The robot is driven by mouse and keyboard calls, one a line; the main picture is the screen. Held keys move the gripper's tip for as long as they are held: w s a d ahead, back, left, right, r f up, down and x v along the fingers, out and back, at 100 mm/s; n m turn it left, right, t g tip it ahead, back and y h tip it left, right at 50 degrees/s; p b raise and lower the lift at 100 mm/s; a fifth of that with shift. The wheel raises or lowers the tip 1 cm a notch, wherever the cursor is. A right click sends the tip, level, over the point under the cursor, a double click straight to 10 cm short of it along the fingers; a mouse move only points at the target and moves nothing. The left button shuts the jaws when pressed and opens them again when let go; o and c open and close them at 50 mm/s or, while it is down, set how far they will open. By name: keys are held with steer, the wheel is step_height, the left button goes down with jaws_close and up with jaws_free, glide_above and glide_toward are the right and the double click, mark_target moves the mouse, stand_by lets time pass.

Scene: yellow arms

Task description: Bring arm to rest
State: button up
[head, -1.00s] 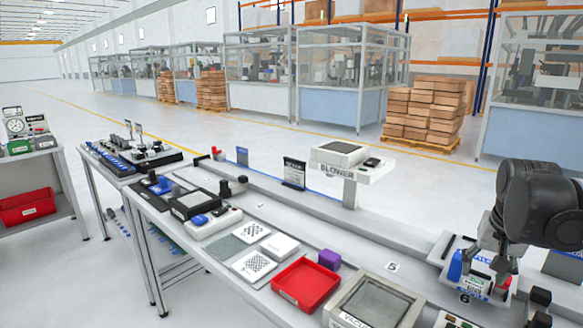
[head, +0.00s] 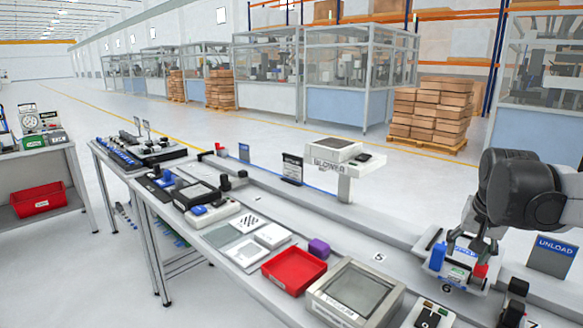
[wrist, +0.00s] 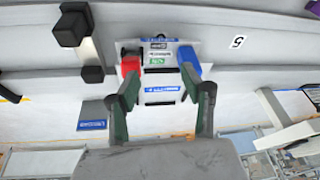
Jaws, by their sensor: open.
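My gripper (head: 468,252) is at the right end of the bench, over or close to a small light station (head: 437,268) marked 6. The station carries a blue part (head: 438,256) and a red part (head: 480,271). In the wrist view, my gripper (wrist: 160,88) has its two green-lined fingers spread apart, with nothing held between them. The station's labelled plate (wrist: 160,60) shows beyond and between the fingers, with the red part (wrist: 131,66) at left and the blue part (wrist: 190,62) at right. Whether the fingers touch the station is unclear.
A blue UNLOAD sign (head: 552,256) stands right of my gripper. Black fittings (head: 514,300) are in front of it. To the left are a framed grey tray (head: 355,290), a red tray (head: 294,270), a purple block (head: 318,248) and the BLOWER stand (head: 335,160). The rail strip between is mostly clear.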

steer(key=s+a+f+n+t, duration=0.1)
steer(key=s+a+f+n, duration=0.1)
steer(key=s+a, duration=0.7)
steer(key=s+a+f+n+t+y, duration=0.1)
steer(key=s+a+n, duration=0.3)
steer(key=s+a, duration=0.5)
steer(key=shift+a+f+t, duration=0.4)
steer(key=shift+a+t, duration=0.3)
steer(key=shift+a, duration=0.05)
